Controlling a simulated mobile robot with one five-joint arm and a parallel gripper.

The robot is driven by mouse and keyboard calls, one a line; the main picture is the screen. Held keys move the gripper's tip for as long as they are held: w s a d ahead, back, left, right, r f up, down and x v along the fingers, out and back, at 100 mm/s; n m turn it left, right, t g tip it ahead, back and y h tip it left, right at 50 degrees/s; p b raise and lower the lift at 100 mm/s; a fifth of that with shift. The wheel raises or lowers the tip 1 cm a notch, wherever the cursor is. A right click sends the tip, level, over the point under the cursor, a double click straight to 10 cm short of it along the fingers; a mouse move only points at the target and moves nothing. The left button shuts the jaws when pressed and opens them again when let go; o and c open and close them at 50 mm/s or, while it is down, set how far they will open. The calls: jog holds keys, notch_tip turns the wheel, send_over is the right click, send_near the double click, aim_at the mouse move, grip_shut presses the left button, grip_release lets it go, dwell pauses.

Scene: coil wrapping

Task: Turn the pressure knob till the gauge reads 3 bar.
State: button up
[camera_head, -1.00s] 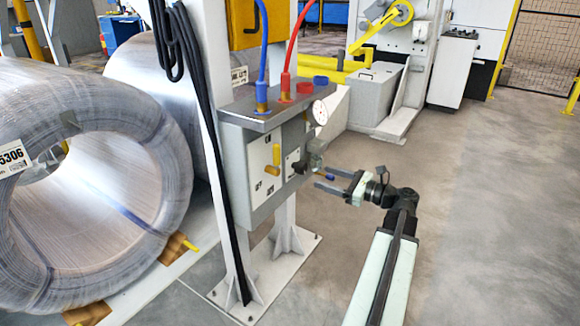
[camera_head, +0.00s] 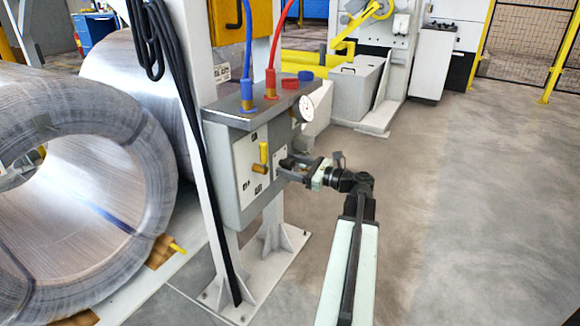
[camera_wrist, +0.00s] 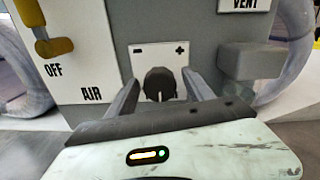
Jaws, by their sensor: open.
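The pressure knob (camera_wrist: 160,84) is black with a white mark, on a white plate with minus and plus signs, in the wrist view. My gripper (camera_wrist: 160,90) is open, one finger on each side of the knob. I cannot tell whether the fingers touch it. In the head view my gripper (camera_head: 290,170) is at the front of the grey control box (camera_head: 222,165), and the knob is hard to make out there. The round white gauge (camera_head: 307,107) stands at the box's upper right; its needle is too small to read.
A yellow lever (camera_wrist: 52,46) beside OFF and AIR labels is left of the knob. A grey block (camera_wrist: 252,60) under the VENT label is at the right. Blue and red hoses enter the box top.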

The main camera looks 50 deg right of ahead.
grip_shut()
jog(key=shift+n, duration=0.3)
jog(key=n, duration=0.4)
jog(key=shift+n, duration=2)
jog(key=shift+s+f, duration=0.1)
grip_release()
